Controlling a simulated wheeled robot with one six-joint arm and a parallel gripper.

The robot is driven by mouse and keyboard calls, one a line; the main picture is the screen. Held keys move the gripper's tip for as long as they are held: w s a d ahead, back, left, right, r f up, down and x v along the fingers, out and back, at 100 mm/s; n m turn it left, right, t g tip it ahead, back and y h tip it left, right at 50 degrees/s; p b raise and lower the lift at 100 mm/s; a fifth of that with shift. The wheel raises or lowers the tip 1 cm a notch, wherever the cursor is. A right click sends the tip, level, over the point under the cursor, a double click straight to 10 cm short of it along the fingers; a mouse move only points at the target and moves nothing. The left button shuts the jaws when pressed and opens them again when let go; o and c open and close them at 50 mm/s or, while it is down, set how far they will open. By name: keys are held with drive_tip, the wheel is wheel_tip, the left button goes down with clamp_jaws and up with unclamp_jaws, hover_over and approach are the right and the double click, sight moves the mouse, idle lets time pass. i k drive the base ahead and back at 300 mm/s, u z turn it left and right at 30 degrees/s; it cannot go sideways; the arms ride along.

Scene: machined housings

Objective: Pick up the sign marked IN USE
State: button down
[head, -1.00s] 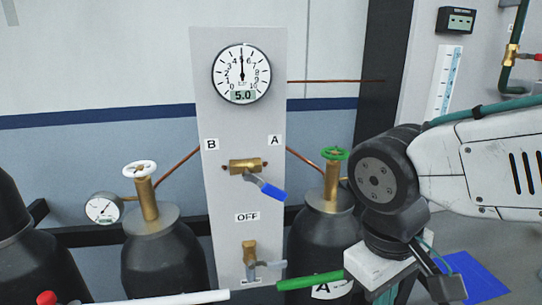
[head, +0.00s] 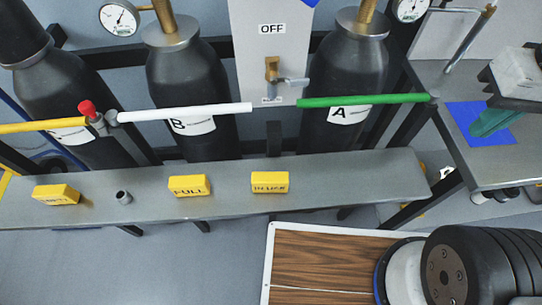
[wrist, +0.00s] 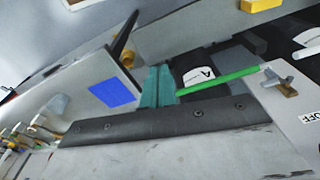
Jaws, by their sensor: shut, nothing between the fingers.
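The IN USE sign (head: 270,182) is a small yellow block with dark lettering, standing on a grey metal shelf (head: 340,178) in front of the gas cylinders. The FULL sign (head: 189,186) is a similar yellow block to its left, and another yellow block (head: 56,195), probably marked EMPTY, is further left. My gripper (head: 490,121) is at the right edge of the head view, well right of the sign and apart from it. Its teal fingers also show in the wrist view (wrist: 157,86), closed together and empty. A yellow block (wrist: 262,4) shows at the wrist view's top edge, its lettering unseen.
A green bar (head: 365,100) and a white bar (head: 185,112) run across the cylinders behind the shelf. A grey side table with a blue patch (head: 466,122) is at right. A wood-topped surface (head: 320,265) lies in front. A small nut-like part (head: 123,197) sits between signs.

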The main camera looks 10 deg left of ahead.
sight(262, 182)
drive_tip(key=u, duration=2.1)
drive_tip(key=k, duration=1.25)
drive_tip(key=z, duration=1.05)
drive_tip(key=i, duration=0.5)
